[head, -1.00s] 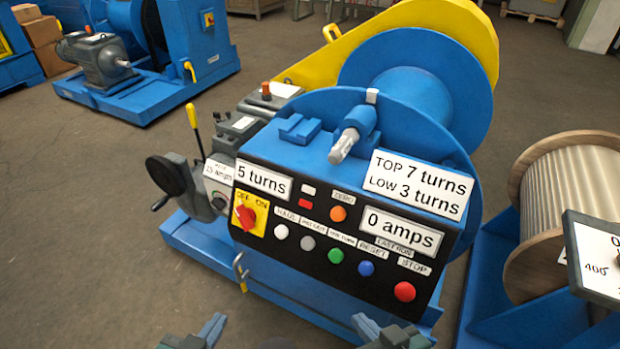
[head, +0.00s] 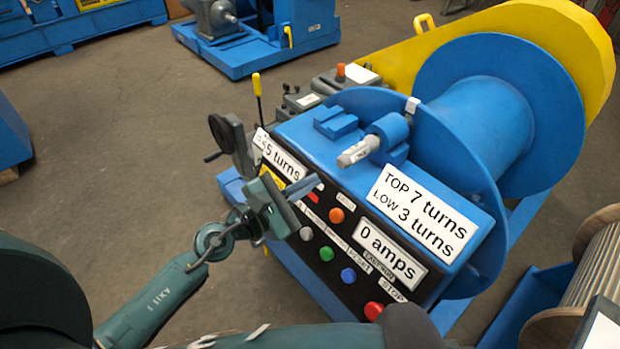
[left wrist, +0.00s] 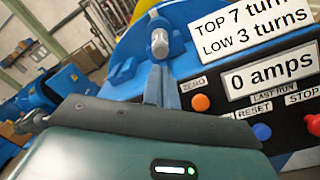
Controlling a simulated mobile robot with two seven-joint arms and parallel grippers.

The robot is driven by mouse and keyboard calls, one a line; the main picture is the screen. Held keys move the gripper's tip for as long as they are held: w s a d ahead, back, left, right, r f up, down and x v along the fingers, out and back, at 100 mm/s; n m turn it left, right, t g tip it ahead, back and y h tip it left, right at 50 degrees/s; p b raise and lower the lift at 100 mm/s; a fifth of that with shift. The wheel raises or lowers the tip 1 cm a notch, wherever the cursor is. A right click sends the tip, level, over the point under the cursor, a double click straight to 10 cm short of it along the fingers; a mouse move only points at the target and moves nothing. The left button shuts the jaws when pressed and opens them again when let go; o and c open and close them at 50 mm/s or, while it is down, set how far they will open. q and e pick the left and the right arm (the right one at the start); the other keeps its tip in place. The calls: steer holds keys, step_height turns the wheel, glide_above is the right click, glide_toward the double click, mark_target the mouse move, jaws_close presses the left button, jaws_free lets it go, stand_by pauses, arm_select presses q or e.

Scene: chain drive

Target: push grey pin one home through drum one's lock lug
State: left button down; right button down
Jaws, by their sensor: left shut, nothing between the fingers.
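The grey pin (head: 357,152) lies in the blue lock lug (head: 390,132) on top of the control cabinet, beside the blue drum (head: 485,115). A length of it sticks out of the lug toward the front left. My left gripper (head: 312,184) is shut and empty in front of the panel, lower than the pin and apart from it. In the left wrist view the shut fingers (left wrist: 162,86) point up toward the pin's end (left wrist: 160,42), with the lug (left wrist: 155,22) behind it. How far the pin sits inside the lug is hidden. My right gripper is out of view.
The control panel's buttons, including the red stop button (head: 373,311), lie below the lug. A black handwheel (head: 222,133) and yellow-tipped lever (head: 257,85) stand at the cabinet's left. A yellow guard (head: 480,35) is behind the drum. Open floor lies at left.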

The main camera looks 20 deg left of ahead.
mark_target(340, 164)
arm_select(q)
steer(key=x, duration=0.3)
steer(key=shift+w+d+p, duration=0.2)
steer(key=shift+w+p, duration=0.1)
steer(key=shift+w, duration=0.05)
steer(key=shift+w+d, duration=0.45)
steer(key=shift+w, duration=0.1)
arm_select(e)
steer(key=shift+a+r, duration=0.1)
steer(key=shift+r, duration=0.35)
arm_select(q)
steer(key=shift+w, duration=0.1)
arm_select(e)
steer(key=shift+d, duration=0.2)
arm_select(q)
steer(key=shift+w+d, duration=0.3)
steer(key=shift+w, duration=0.1)
steer(key=shift+s, duration=0.1)
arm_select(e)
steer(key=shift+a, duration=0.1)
